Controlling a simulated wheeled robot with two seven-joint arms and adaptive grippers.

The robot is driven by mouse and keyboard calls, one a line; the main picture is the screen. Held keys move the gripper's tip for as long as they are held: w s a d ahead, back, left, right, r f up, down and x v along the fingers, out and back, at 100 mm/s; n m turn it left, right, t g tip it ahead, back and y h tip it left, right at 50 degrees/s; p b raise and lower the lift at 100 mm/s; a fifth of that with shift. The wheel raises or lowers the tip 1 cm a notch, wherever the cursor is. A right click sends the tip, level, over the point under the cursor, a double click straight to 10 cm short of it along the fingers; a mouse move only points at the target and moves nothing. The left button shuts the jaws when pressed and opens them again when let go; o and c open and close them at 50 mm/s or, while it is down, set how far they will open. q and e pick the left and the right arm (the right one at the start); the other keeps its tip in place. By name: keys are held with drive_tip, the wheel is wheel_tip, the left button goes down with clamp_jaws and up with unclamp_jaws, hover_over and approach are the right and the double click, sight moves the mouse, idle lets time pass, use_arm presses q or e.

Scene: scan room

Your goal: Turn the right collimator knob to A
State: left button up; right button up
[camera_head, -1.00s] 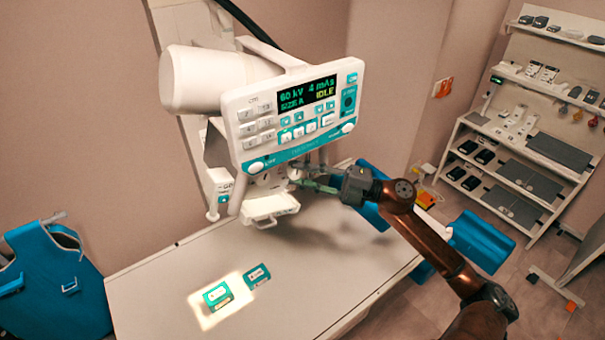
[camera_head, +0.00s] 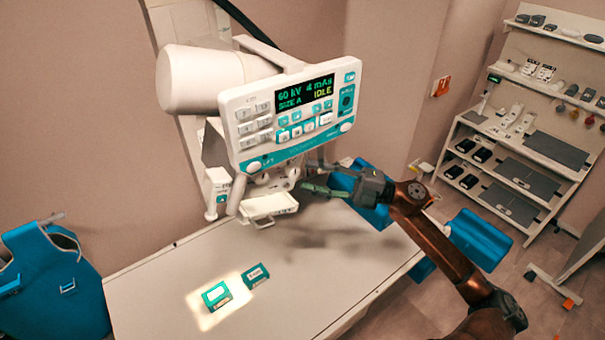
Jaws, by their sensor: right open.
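The white X-ray head with its control panel (camera_head: 292,112) hangs over the table. Its screen (camera_head: 305,92) reads 60 kV, 4 mAs, SIZE A, IDLE. Below the panel is the collimator, with a pale round knob (camera_head: 293,173) on its right part, small and partly shadowed. A white tray-like plate (camera_head: 268,207) juts out beneath. My right gripper (camera_head: 318,181) comes in from the right and is open, its fingers just right of the knob and apart from it. My left gripper is not in view.
A blue apron (camera_head: 50,285) hangs at left. A shelf unit (camera_head: 520,150) stands at right, well clear.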

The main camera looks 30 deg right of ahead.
drive_tip(key=v, duration=0.8)
drive_tip(key=shift+s+f, duration=0.1)
